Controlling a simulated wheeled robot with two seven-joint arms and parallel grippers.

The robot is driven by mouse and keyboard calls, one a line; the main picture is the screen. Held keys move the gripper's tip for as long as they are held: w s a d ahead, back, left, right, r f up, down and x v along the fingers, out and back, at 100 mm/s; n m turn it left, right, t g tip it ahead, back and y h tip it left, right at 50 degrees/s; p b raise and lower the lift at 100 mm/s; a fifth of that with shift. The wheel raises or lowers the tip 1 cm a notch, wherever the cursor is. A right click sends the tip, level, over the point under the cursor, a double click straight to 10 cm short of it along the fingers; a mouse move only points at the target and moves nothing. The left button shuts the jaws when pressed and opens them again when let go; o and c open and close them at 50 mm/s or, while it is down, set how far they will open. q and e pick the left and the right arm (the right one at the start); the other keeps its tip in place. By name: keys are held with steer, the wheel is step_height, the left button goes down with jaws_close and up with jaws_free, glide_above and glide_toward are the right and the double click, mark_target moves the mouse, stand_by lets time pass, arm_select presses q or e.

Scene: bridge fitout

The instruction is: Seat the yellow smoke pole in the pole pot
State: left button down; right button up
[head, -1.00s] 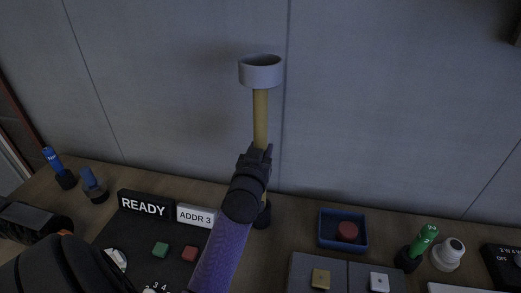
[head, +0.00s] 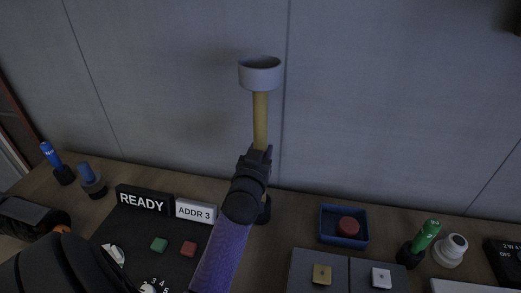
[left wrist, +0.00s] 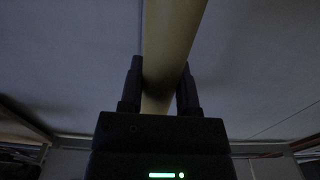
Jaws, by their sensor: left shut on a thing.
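The yellow smoke pole (head: 260,120) stands upright with a wide grey cup (head: 260,74) on its top. My left gripper (head: 257,155) is shut on the pole below the cup. In the left wrist view the pole (left wrist: 172,45) passes between the two fingers (left wrist: 160,92). A dark round pot (head: 264,212), seemingly the pole pot, shows on the desk just below and behind the gripper. My wrist hides most of the pole's lower end, so I cannot tell whether it is inside the pot. My right gripper is not in view.
A panel with a READY sign (head: 144,201) and an ADDR 3 plate (head: 196,211) lies left of the pole. A blue tray (head: 344,239) with a red button (head: 348,226), a green handle (head: 425,236) and a white knob (head: 451,250) stand right. A wall (head: 400,100) rises behind.

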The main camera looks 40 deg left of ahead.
arm_select(q)
steer(key=shift+f, duration=0.45)
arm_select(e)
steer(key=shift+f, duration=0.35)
arm_select(q)
steer(key=shift+c, duration=1.2)
jaws_free()
